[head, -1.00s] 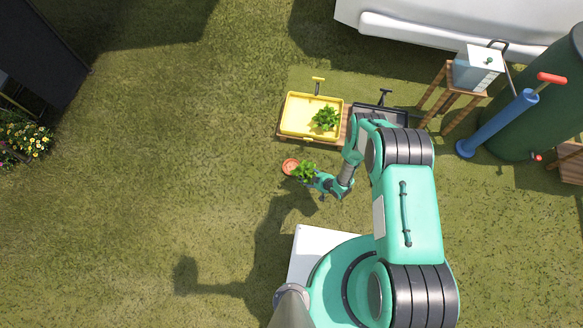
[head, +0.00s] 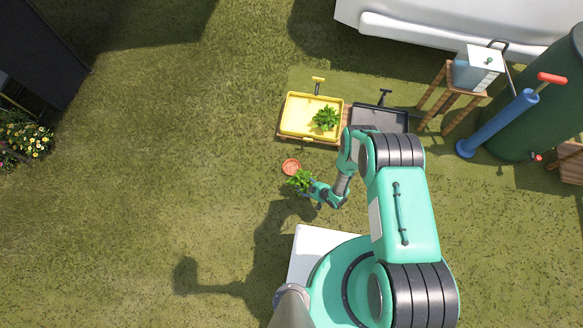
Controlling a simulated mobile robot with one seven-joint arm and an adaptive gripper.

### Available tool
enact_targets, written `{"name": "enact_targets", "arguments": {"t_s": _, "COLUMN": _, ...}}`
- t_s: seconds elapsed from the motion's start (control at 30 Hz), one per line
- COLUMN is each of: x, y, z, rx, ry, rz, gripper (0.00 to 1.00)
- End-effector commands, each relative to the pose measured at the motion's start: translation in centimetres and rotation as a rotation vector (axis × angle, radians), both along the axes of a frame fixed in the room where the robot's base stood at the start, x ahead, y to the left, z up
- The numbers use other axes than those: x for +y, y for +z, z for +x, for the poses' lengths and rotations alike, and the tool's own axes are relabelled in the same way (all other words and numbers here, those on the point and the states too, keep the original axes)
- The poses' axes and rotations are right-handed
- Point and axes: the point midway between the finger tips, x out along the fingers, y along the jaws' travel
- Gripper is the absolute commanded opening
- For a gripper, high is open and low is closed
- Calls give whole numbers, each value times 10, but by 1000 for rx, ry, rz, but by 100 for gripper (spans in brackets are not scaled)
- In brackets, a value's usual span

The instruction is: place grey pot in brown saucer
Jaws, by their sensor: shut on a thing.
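A small brown saucer (head: 291,167) sits left of centre, just in front of the yellow tray. A leafy green plant (head: 300,180) is at the end of my gripper (head: 306,186), just below and right of the saucer in the head view. My gripper is shut on the plant's pot. The leaves hide the pot, so its grey colour does not show. The plant appears beside the saucer, not over its middle; its height above the ground is hard to tell.
A yellow tray (head: 296,128) holds another green plant (head: 326,118). A dark tray (head: 390,119) stands to its right. A wooden stand (head: 450,110), a blue pump (head: 498,124) and a green barrel (head: 540,105) are farther right. Open grass lies to the left.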

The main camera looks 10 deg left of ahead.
Motion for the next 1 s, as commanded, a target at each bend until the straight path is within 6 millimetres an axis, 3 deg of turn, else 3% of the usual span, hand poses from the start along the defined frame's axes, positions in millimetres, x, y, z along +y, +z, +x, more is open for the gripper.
{"name": "enact_targets", "arguments": {"t_s": 0.43, "x": 24, "y": -1, "z": 12, "rx": -68, "ry": -191, "rz": -51, "gripper": 13}}
{"name": "enact_targets", "arguments": {"t_s": 1.0, "x": 23, "y": 3, "z": 13, "rx": -155, "ry": -393, "rz": -127, "gripper": 12}}
